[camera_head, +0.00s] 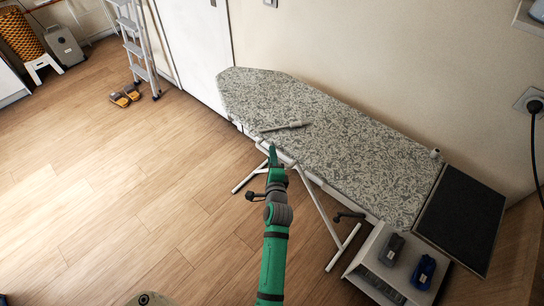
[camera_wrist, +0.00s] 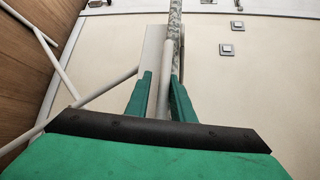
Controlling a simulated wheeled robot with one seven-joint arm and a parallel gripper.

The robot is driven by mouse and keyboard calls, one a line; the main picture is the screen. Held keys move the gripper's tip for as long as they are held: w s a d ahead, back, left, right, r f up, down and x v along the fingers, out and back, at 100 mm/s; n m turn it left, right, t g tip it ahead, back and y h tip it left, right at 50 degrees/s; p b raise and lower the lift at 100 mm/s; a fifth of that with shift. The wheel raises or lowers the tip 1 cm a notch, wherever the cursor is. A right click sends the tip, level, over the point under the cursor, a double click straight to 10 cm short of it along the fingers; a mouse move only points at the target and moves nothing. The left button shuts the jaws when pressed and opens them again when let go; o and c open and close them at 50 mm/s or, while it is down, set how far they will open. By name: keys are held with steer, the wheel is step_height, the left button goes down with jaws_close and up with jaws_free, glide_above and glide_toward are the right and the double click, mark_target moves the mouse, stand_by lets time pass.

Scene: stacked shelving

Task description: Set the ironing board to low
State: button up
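The ironing board (camera_head: 330,145) stands along the wall, its grey patterned top level and raised on white crossed legs (camera_head: 318,210). In the wrist view the board (camera_wrist: 175,25) shows edge-on as a narrow upright strip. My gripper (camera_head: 272,152) is at the board's near long edge, left of its middle, with its tips at or just under the rim. In the wrist view my green fingers (camera_wrist: 161,78) stand apart, with pale parts of the board's underframe (camera_wrist: 155,60) showing between them. I cannot tell whether they touch these parts. The height lever cannot be made out.
A stepladder (camera_head: 134,45) and shoes (camera_head: 125,95) are at upper left. The wooden floor at left is clear.

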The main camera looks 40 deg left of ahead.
steer(key=v, duration=1.1)
steer(key=shift+w+f, duration=0.1)
steer(key=s+d+f+n+t+h, duration=0.1)
steer(key=s+d+f+n+h, duration=0.15)
steer(key=s+d, duration=0.6)
steer(key=s+d+f+n+t+h, duration=0.2)
steer(key=s+d+h, duration=0.25)
steer(key=d, duration=0.75)
steer(key=s+d+r+n+h, duration=0.1)
steer(key=s+d+r+n, duration=0.2)
steer(key=s, duration=0.5)
steer(key=s+d+r+n+h, duration=0.2)
steer(key=s+d+r+n, duration=0.2)
steer(key=s+d, duration=0.3)
steer(key=shift+s+r+h, duration=0.3)
steer(key=shift+s+r, duration=0.3)
steer(key=shift+s, duration=0.25)
